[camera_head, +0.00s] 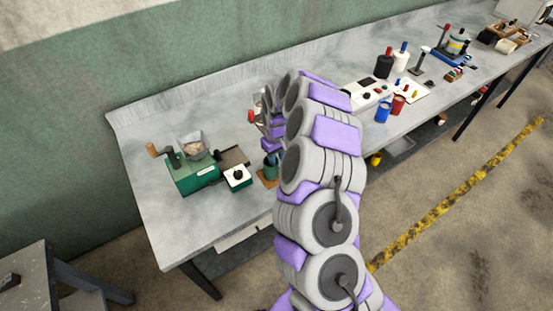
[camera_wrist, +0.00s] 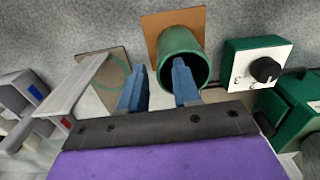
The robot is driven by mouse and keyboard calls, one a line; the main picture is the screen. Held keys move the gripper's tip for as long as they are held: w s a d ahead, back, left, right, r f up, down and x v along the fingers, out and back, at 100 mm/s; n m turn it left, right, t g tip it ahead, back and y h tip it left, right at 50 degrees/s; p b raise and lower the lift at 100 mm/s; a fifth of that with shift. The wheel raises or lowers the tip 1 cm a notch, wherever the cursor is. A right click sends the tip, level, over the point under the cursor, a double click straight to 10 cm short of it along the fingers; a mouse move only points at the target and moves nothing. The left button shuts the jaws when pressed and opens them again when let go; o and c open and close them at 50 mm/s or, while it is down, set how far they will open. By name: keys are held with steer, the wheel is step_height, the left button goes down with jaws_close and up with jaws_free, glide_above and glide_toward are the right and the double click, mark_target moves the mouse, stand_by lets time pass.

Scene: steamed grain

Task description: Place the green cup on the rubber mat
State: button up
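The green cup (camera_wrist: 181,42) stands at the top middle of the wrist view, on a square brown pad (camera_wrist: 157,26). In the head view, the cup (camera_head: 270,165) and pad (camera_head: 268,180) show just left of my arm. My gripper (camera_wrist: 159,63) has its two blue fingers apart. The right finger overlaps the cup's opening and seems inside it; the left finger is outside, left of the wall. I cannot tell whether either touches. A grey square plate with a green ring (camera_wrist: 117,66) lies left of the cup. I cannot tell which square is the rubber mat.
A white-topped box with a black knob (camera_wrist: 263,69) is close right of the cup. A green machine (camera_head: 195,175) stands at the table's left. A pale metal bar (camera_wrist: 75,86) is at the left of the wrist view. Bottles and cups (camera_head: 383,110) stand farther right.

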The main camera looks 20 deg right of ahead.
step_height(320, 180, up, 10)
steer(key=p, duration=0.1)
steer(key=s+a+r, duration=0.3)
steer(key=s+r, duration=0.4)
steer(key=s, duration=0.1)
steer(key=s+a+r, duration=0.2)
steer(key=s+r, duration=0.5)
steer(key=s, duration=0.2)
steer(key=s+d+r+m+g, duration=0.1)
steer(key=s+m, duration=0.1)
steer(key=s, duration=1.1)
steer(key=s+d+r+m, duration=0.1)
steer(key=s, duration=1.2)
steer(key=shift+d+m+g, duration=0.35)
steer(key=shift+m+g, duration=0.05)
step_height(320, 180, down, 3)
steer(key=b, duration=0.3)
steer(key=shift+f, duration=0.2)
